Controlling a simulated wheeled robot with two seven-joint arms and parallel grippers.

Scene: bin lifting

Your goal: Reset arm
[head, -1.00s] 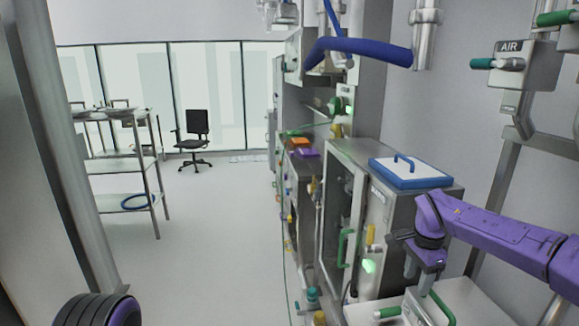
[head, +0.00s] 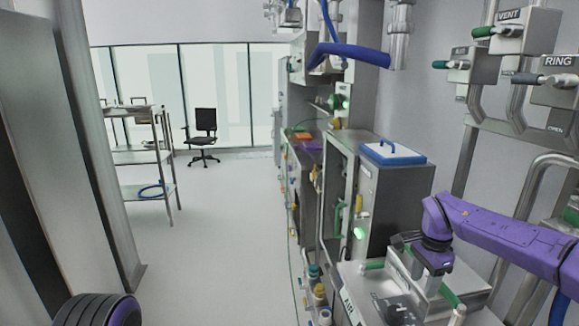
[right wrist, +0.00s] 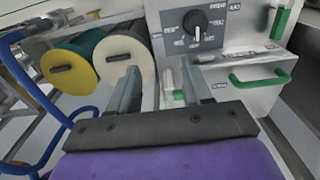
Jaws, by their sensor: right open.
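My right arm is purple and reaches in from the right in the head view. Its right gripper (head: 432,270) points down above a grey bench-top unit with green handles. In the right wrist view the two grey fingers of the gripper (right wrist: 160,82) stand apart with nothing between them. A white panel with a black knob (right wrist: 195,22) and a green handle (right wrist: 262,80) lies beyond the fingers. My left gripper is not seen; only a black ribbed, purple-edged part of mine shows at the lower left.
A metal cabinet (head: 395,205) carries a blue-edged white lid (head: 392,153). A shelf rack (head: 140,157) and a black chair (head: 204,135) stand at the back left. The floor (head: 220,230) between is clear. A grey pillar rises at left. Valve boxes (head: 525,35) hang on the right wall.

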